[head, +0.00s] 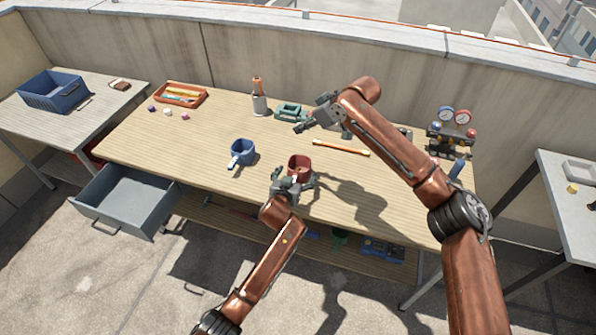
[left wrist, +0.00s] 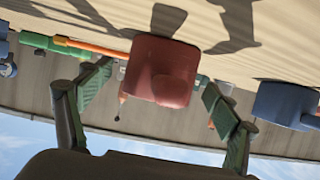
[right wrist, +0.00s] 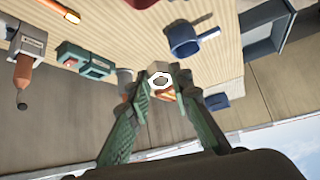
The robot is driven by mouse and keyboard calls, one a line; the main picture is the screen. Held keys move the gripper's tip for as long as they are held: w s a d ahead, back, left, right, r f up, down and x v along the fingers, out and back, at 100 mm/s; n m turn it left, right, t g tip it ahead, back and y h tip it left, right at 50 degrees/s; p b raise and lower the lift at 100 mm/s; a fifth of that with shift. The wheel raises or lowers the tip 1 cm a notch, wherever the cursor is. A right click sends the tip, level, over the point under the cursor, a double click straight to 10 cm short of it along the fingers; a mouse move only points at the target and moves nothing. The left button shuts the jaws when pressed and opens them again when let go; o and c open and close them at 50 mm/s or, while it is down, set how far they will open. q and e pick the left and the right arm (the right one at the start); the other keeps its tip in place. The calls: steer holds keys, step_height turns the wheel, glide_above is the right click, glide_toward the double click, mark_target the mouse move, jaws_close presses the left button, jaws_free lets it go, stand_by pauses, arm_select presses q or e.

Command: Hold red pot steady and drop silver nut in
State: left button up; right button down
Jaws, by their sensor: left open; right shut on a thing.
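The red pot (head: 298,164) stands upright on the wooden workbench near its front edge. My left gripper (head: 291,182) is open at the pot's near side. In the left wrist view the red pot (left wrist: 160,70) sits between the spread green fingers, with a gap seen on each side. My right gripper (head: 314,120) is above the bench, behind the pot. In the right wrist view its fingertips are shut on the silver nut (right wrist: 160,80), a hexagonal ring. The nut cannot be made out in the head view. Part of the red pot (right wrist: 140,4) shows at the top edge there.
A blue pot with a handle (head: 242,152) stands left of the red pot. An orange rod (head: 341,147) lies to the right. A green device (head: 290,112), an orange tray (head: 180,94) and a gauge stand (head: 451,128) line the back. A grey drawer (head: 128,200) is open at front left.

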arm_select(q)
steer(key=shift+x, duration=1.35)
steer(key=shift+c, duration=0.6)
steer(key=c, duration=1.2)
